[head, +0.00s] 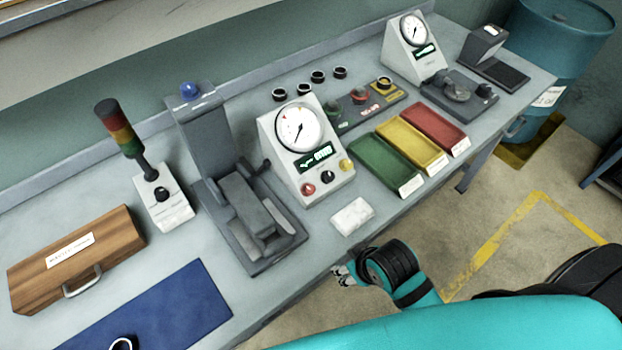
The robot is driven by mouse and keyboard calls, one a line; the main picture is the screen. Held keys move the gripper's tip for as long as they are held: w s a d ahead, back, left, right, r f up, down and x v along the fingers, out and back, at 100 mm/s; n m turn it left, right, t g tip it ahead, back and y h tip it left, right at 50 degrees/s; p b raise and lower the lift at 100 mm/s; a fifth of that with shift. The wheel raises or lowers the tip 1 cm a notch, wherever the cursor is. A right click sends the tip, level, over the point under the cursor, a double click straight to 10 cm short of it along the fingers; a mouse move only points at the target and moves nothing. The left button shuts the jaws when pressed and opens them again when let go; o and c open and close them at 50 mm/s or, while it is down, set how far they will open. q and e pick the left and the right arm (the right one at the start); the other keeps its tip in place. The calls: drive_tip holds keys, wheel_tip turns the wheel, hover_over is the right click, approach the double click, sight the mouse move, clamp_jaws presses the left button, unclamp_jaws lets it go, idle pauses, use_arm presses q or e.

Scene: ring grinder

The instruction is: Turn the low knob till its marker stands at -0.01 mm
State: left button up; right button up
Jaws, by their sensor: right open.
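A white gauge box (275,148) with a round dial (297,128) and a small green-lit display (313,158) stands mid-bench. Its lower front carries a red knob (308,189), a black knob (328,177) and a yellow knob (346,165). Which one is the low knob I cannot read from here. Small coloured marks show at the dial's upper rim, but the scale is too small to read. My right gripper (339,276) is open and empty, off the bench's front edge, below and apart from the knobs. My left gripper is out of view.
A white block (352,216) lies before the gauge box. A grey grinder (279,243) stands left of it; green (376,176), yellow (402,154) and red (462,138) trays lie right. A second gauge (397,52) stands farther back. A blue mat (175,307) lies front left.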

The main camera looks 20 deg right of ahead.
sight(311, 189)
drive_tip(key=w+a+r+n+t+y+p, duration=0.1)
drive_tip(key=w+a+r+n+t+y, duration=0.1)
drive_tip(key=w+a+r+n, duration=0.45)
drive_tip(key=w+a+r+n+t+y, duration=0.1)
drive_tip(key=w+a+r+n+y, duration=0.15)
drive_tip(key=r+n, duration=0.45)
drive_tip(key=w+d+r+n+h+p, duration=0.15)
drive_tip(key=d+r+n, duration=0.35)
drive_tip(key=d, duration=0.5)
use_arm(q)
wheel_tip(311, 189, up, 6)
drive_tip(key=p, duration=0.2)
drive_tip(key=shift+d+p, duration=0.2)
drive_tip(key=shift+p, duration=0.2)
use_arm(e)
drive_tip(key=shift+n+h, duration=0.3)
drive_tip(key=shift+n, duration=0.05)
drive_tip(key=x, duration=1.7)
drive_tip(key=shift+s+f, duration=0.35)
drive_tip(key=shift+f, duration=0.1)
